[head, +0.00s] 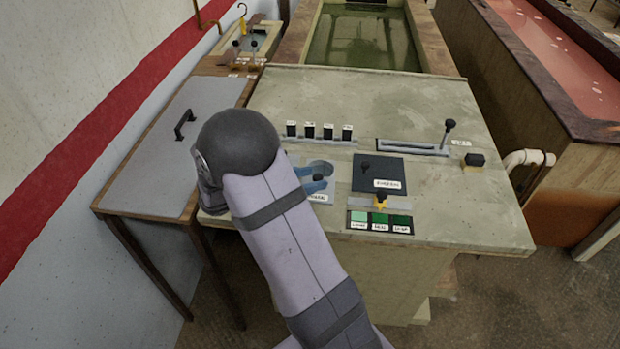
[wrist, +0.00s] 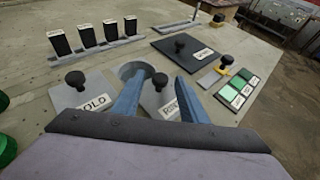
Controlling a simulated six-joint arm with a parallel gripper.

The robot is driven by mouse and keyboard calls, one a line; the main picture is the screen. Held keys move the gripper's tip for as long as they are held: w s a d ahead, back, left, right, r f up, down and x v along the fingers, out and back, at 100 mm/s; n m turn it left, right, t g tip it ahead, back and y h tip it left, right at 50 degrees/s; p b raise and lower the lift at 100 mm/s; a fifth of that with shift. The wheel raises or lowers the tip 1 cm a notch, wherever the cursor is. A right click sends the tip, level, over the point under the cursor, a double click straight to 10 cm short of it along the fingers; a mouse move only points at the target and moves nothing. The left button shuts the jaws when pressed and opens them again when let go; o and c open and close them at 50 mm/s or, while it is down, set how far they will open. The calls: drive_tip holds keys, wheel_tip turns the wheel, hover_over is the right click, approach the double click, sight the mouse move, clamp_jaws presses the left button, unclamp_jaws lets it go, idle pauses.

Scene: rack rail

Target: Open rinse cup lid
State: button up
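My gripper (wrist: 163,62) has its two blue fingers spread apart. A grey plate (wrist: 155,102) with a black knob (wrist: 160,80) and a white label, partly hidden, shows between them; the label seems to begin with R. The plate lies beside a round opening (wrist: 136,69), which the left finger partly covers. In the head view my gripper (head: 312,178) is low over the bench, and the black knob (head: 318,178) shows by its fingers. I cannot tell whether either finger touches the knob. Left of the fingers is a similar labelled plate (wrist: 82,95) with its own knob.
Several black labelled blocks (wrist: 88,36) stand in a row behind. A dark square panel (head: 378,172) with a knob lies to the right. A yellow pointer (head: 381,200) and green swatches (head: 380,222) are near the front edge. A lever slider (head: 412,148) is farther back.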

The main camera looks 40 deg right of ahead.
drive_tip(key=shift+b+v, duration=0.8)
drive_tip(key=shift+v, duration=2.65)
drive_tip(key=shift+s+a+m+y+p, duration=0.15)
drive_tip(key=shift+s+m+y+p, duration=0.25)
drive_tip(key=shift+s+m+p, duration=0.1)
drive_tip(key=s+a+m+y, duration=0.1)
drive_tip(key=s+f+m+g+y+p, duration=0.1)
drive_tip(key=s+m, duration=0.1)
drive_tip(key=s+a+f+m+y, duration=0.1)
drive_tip(key=shift+s+a+m+y+p, duration=0.3)
drive_tip(key=shift+a+m+y+p, duration=0.05)
drive_tip(key=shift+m+y+p, duration=0.05)
drive_tip(key=s+a+f+m+y+b, duration=0.1)
drive_tip(key=s+a+f+m+y, duration=0.2)
drive_tip(key=a+m, duration=0.3)
drive_tip(key=s+a+f+m+t+y+b, duration=0.1)
drive_tip(key=s+a+f+m+y, duration=0.2)
drive_tip(key=s+a+m+y, duration=0.2)
drive_tip(key=s+a+m, duration=0.1)
drive_tip(key=a, duration=0.1)
drive_tip(key=shift+s+a+y+b, duration=0.25)
drive_tip(key=shift+s+y+b, duration=0.05)
drive_tip(key=shift+y+b, duration=0.1)
drive_tip(key=shift+f, duration=0.15)
